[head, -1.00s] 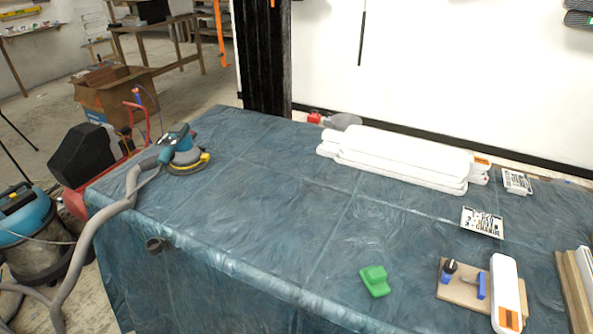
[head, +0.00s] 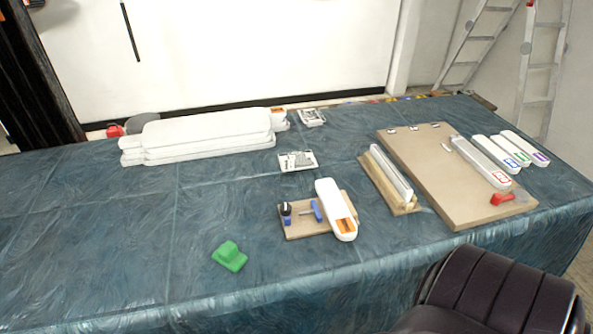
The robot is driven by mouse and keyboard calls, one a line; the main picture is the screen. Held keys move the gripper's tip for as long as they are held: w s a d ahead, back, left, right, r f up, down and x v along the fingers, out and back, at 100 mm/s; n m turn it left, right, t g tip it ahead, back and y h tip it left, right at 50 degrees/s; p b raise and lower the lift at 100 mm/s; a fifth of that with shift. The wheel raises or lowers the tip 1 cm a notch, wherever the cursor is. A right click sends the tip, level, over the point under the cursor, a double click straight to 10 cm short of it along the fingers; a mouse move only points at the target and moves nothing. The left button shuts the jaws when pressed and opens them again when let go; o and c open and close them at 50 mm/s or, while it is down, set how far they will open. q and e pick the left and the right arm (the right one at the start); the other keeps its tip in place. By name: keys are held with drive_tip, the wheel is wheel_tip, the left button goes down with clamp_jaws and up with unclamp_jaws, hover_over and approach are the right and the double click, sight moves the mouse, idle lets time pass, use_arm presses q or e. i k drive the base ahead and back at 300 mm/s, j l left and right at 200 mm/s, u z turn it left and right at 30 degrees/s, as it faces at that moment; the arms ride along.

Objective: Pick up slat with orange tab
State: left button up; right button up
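A white slat with an orange tab (head: 335,204) lies across the right part of a small wooden board (head: 297,222) near the front middle of the table. Its orange tab is at its near end. Another orange mark shows at the right end of the stack of white slats (head: 205,136) at the back left. Neither of my grippers shows in the head view. A dark, ribbed part of my own body fills the lower right corner.
A green block (head: 229,256) lies front left. A large brown board (head: 456,196) carries a white slat and a red-handled tool (head: 503,199). White slats with coloured tabs (head: 524,145) lie at its right. Printed cards (head: 298,161) lie behind. The table's left area is clear.

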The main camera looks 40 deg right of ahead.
sight(343, 226)
drive_tip(key=z, duration=1.65)
